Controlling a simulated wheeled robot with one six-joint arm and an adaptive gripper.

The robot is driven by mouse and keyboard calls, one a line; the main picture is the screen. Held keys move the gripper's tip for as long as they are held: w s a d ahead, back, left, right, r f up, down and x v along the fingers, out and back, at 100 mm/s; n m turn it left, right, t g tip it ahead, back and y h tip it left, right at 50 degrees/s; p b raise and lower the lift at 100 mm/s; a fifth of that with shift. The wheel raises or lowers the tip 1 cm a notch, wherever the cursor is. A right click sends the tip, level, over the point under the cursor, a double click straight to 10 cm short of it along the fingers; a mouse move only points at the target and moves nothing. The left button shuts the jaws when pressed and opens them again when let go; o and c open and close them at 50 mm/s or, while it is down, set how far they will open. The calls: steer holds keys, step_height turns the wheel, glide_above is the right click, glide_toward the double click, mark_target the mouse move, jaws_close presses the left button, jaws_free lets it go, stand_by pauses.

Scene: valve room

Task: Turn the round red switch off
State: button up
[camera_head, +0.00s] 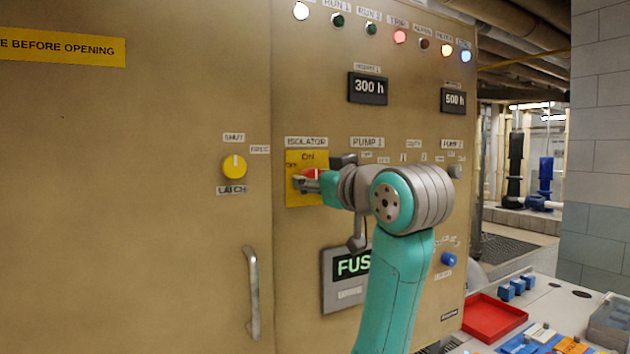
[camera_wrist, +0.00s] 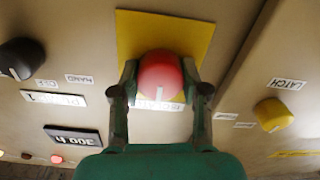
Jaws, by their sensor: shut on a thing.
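The round red switch (camera_wrist: 160,76) sits on a yellow square plate (camera_wrist: 195,38) on the beige cabinet. In the head view the plate is marked ISOLATOR above and ON at its top; the red switch (camera_head: 311,174) is partly covered by my gripper (camera_head: 305,183). In the wrist view my gripper (camera_wrist: 162,82) has one finger on each side of the red knob and is shut on it. A pale mark shows on the knob's face in the wrist view, at its lower part. My arm hides part of the panel to the right of the plate.
A yellow latch knob (camera_head: 234,167) is left of the plate, with a door handle (camera_head: 252,292) below. A black knob (camera_wrist: 20,58) is beside the plate in the wrist view. A red tray (camera_head: 493,318) and blue blocks stand on the table at lower right.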

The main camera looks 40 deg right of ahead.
steer(key=n, duration=1.2)
steer(key=shift+a+n, duration=0.1)
steer(key=shift+n, duration=0.3)
steer(key=shift+f+n, duration=0.15)
steer(key=shift+n, duration=2.05)
steer(key=o, duration=1.1)
steer(key=shift+o, duration=0.2)
